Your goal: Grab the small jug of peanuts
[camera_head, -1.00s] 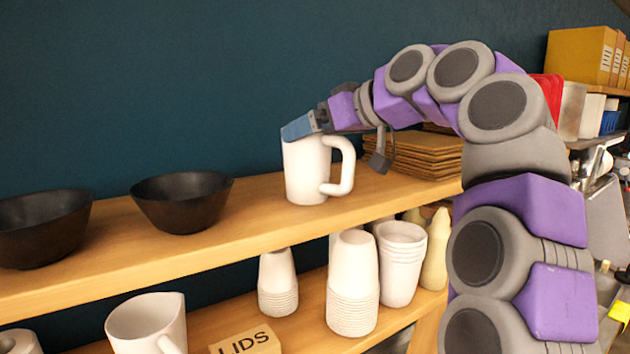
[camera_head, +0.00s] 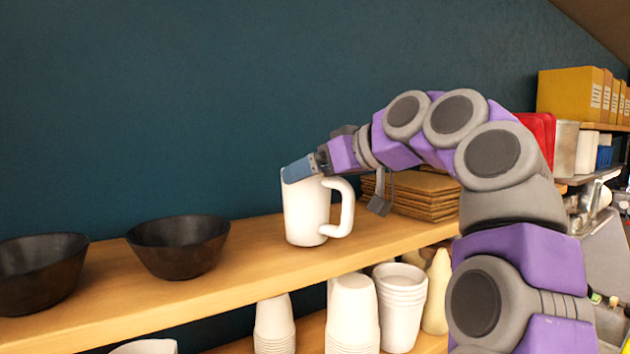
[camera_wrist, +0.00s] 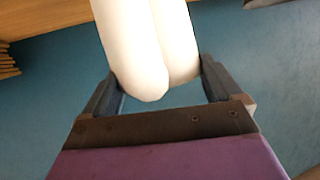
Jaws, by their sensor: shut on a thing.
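The small white jug (camera_head: 304,214) is at the right part of the upper wooden shelf, with its handle toward the right. It leans slightly, and its base is on or just above the shelf; I cannot tell which. My gripper (camera_head: 301,169) is at the jug's top rim, shut on it. In the wrist view the white jug (camera_wrist: 150,45) is between the two dark fingers of my gripper (camera_wrist: 162,78). The jug's contents do not show, so I cannot see any peanuts.
Two black bowls (camera_head: 178,246) stand to the left on the upper shelf (camera_head: 240,262). A stack of brown cardboard (camera_head: 412,196) is close behind the jug on the right. Stacked white cups (camera_head: 352,315) fill the shelf below. The dark wall (camera_head: 150,100) is behind.

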